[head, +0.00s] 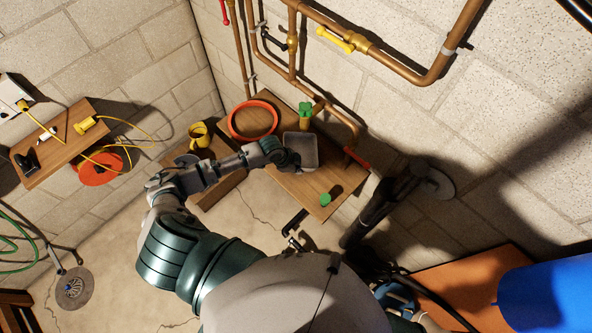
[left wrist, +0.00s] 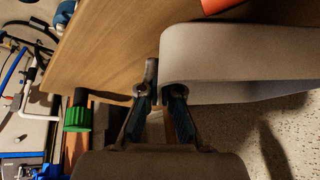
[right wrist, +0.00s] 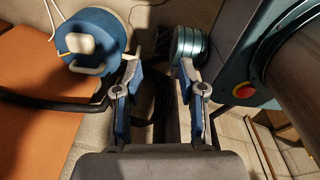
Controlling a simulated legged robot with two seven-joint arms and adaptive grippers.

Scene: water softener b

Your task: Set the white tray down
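The white tray (head: 301,148), greyish in this light, is at the wooden table (head: 290,183) by the wall in the head view. My left gripper (head: 291,162) is at its near edge. In the left wrist view the tray (left wrist: 245,52) fills the upper right, and my left gripper (left wrist: 161,92) has its fingers close together at the tray's rounded end, seemingly pinching its wall. I cannot tell whether the tray's underside touches the table. My right gripper (right wrist: 157,75) is open, with nothing between its fingers, in the right wrist view.
On the table are an orange-red ring (head: 253,119), a green-topped item (head: 305,111) behind the tray and a green piece (head: 325,200) near the front edge. A yellow cup (head: 199,133) stands left. Copper pipes (head: 385,62) run along the wall. Bare wood lies in front of the tray.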

